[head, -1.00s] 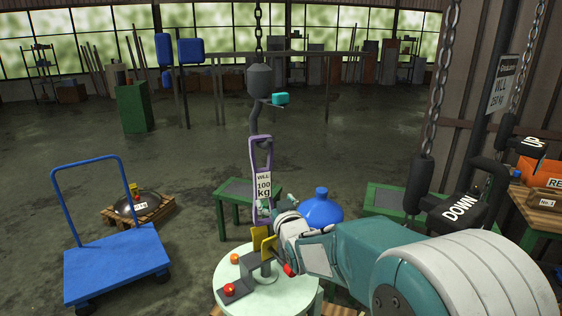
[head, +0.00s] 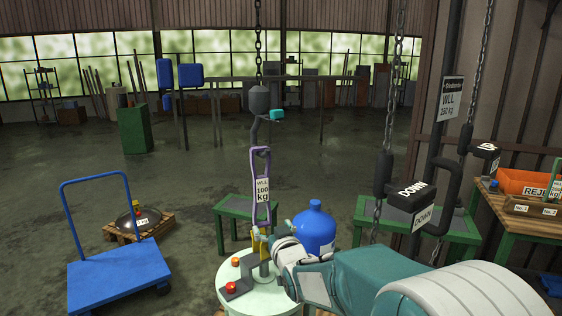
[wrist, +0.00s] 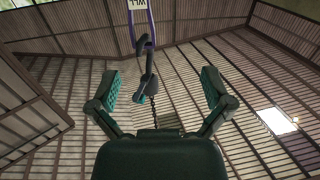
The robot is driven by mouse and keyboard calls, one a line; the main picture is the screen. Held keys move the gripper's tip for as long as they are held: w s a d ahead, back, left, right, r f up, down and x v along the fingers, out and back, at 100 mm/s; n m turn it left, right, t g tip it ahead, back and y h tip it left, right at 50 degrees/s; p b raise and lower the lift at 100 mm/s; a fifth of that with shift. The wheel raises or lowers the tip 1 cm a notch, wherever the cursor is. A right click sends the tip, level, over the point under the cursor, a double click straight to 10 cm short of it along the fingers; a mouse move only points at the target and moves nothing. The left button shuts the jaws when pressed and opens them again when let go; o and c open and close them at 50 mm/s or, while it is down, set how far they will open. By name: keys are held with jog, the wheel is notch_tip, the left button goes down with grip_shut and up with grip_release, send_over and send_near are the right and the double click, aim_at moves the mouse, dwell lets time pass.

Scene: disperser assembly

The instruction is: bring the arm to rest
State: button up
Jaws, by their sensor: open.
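My arm reaches in from the lower right of the head view, with my gripper (head: 270,240) close beside the round pale table (head: 258,303). The fingers are small and partly hidden there. In the wrist view my gripper (wrist: 160,72) is open, its two green-padded fingers wide apart with nothing between them in grasp. The hook (wrist: 150,75) and the purple sling (wrist: 139,28) show beyond the fingers, against the roof. In the head view the purple sling (head: 261,190) hangs from the dark hook (head: 258,100), its lower end near a yellow piece above the table.
Red (head: 231,286) and orange (head: 236,262) buttons are on the round table. A blue bottle (head: 314,228) stands behind my arm. A blue cart (head: 118,278) stands at left. Open floor lies beyond.

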jog(key=s+d+r+m+g+h, duration=0.2)
jog(key=s+d+g+h, duration=0.25)
jog(key=s+d, duration=0.8)
jog(key=s+d+f+g, duration=0.1)
jog(key=s+g, duration=0.1)
jog(key=s, duration=0.5)
jog(key=s+d+f+m+g+h, duration=0.1)
jog(key=s+d+f+g, duration=0.1)
jog(key=s, duration=0.6)
jog(key=s+d+f+m+g, duration=0.1)
jog(key=s+d+f+g, duration=0.1)
jog(key=s, duration=0.6)
jog(key=shift+s+g, duration=0.15)
jog(key=shift+g, duration=0.2)
